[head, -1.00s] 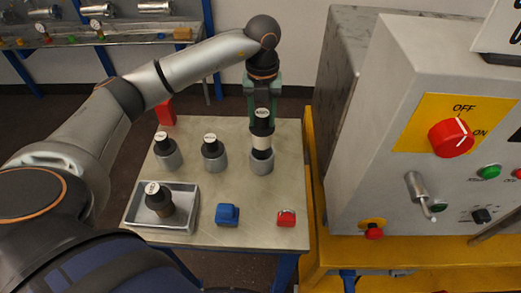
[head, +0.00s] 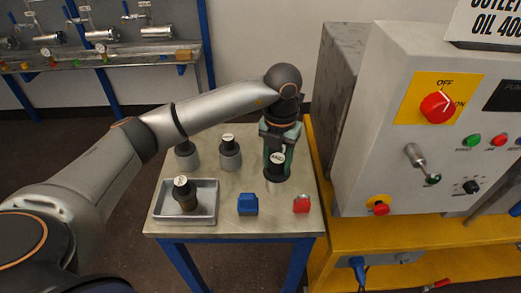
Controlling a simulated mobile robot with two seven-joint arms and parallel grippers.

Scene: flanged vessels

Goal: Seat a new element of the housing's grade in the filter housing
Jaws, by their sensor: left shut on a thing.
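My left gripper (head: 278,152) points down over the right part of the small table, its green fingers shut on a dark-capped filter element (head: 277,160) with a pale label on top. The element's lower part, and whether it stands in a cup, cannot be made out. Two more dark-capped elements stand in grey cups to its left: a middle one (head: 230,152) and a left one (head: 187,155), partly behind my arm. Another element (head: 185,195), with a brownish body, stands in a grey metal tray (head: 211,213). I cannot identify the filter housing. My right gripper is out of view.
A blue block (head: 247,204) and a red block (head: 302,204) lie near the front edge of the table (head: 274,223). A grey control cabinet (head: 390,165) on a yellow base stands close on the right. A bench with metal vessels (head: 102,35) is at the back left.

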